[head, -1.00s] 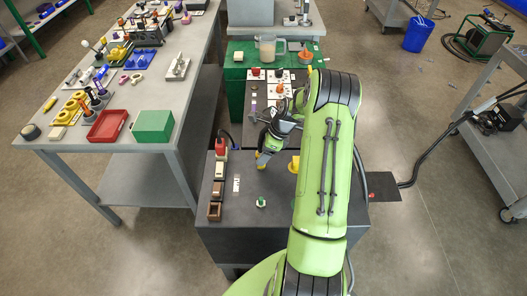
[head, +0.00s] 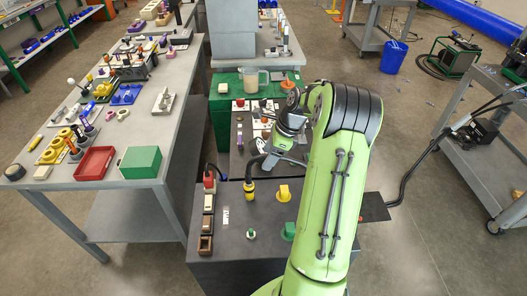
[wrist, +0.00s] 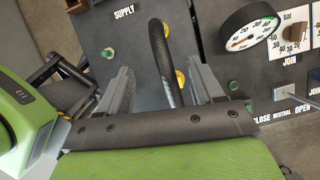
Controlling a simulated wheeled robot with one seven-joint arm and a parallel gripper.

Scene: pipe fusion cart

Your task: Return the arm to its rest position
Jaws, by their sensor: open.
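My gripper (head: 272,160) is above the dark cart top (head: 222,255) in the head view, at the end of my raised green arm (head: 335,170). In the wrist view its two grey fingers (wrist: 162,82) stand apart, with a black hose (wrist: 162,55) visible between them. The fingers do not appear closed on it; whether they touch it I cannot tell. A yellow-and-black connector (head: 249,190) stands upright on the cart top below and left of my gripper, with the hose rising from it.
A yellow fitting (head: 284,193) and a green fitting (head: 289,231) are beside my arm. The wrist view shows a pressure gauge (wrist: 248,28). A bench with a red tray (head: 95,163) and green box (head: 140,161) is at left. A grey trolley (head: 480,150) is at right.

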